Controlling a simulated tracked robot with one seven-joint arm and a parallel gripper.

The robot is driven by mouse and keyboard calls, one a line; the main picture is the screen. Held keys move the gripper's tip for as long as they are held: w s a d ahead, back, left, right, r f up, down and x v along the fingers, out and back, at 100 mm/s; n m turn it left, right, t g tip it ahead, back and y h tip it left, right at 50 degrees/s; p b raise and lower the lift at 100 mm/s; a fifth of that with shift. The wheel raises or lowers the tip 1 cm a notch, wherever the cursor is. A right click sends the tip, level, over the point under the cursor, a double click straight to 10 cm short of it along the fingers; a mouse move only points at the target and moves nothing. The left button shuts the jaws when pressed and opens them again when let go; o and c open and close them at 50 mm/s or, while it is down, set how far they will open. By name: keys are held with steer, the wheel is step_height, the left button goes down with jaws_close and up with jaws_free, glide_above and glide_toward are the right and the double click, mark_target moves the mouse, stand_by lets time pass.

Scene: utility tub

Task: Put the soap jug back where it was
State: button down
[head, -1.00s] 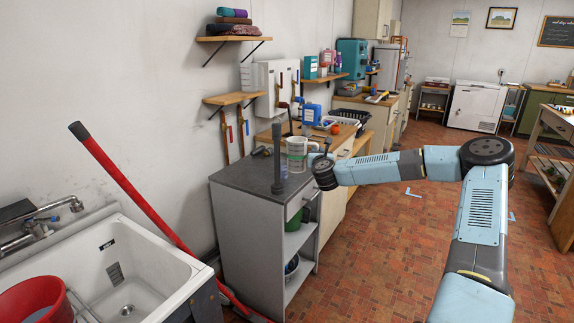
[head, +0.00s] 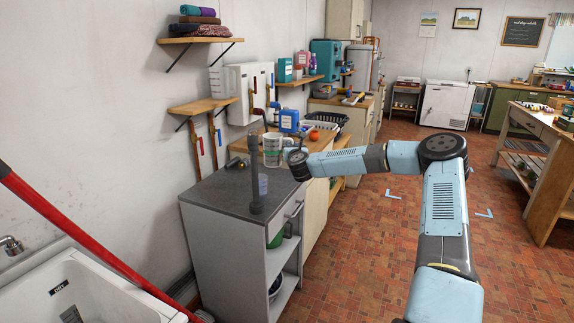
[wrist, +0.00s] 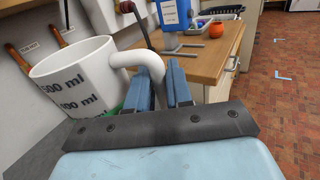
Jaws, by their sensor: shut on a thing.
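My gripper (wrist: 168,88) is shut on the handle of a white measuring jug (wrist: 75,78) with dark "500 ml" markings. The jug also shows in the head view (head: 273,149), looking upright, by the far end of the grey-topped cabinet (head: 225,190). I cannot tell whether its base touches anything. I cannot tell from labels which one is the soap jug.
A black basket (head: 326,120) and an orange object (head: 314,135) are on the wooden counter. A red pole (head: 80,240) leans across the sink.

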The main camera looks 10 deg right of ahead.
steer(key=shift+w+d+f, duration=0.1)
steer(key=shift+w+f, duration=1.35)
steer(key=shift+f, duration=0.3)
steer(key=shift+w+d+f, duration=0.1)
steer(key=shift+w+f, duration=1.3)
steer(key=shift+f, duration=0.35)
steer(key=shift+w+d+f, duration=0.1)
steer(key=shift+w+f, duration=1.35)
steer(key=shift+f, duration=0.3)
steer(key=c, duration=1)
jaws_free()
steer(key=s, duration=1.2)
steer(key=shift+a, duration=0.3)
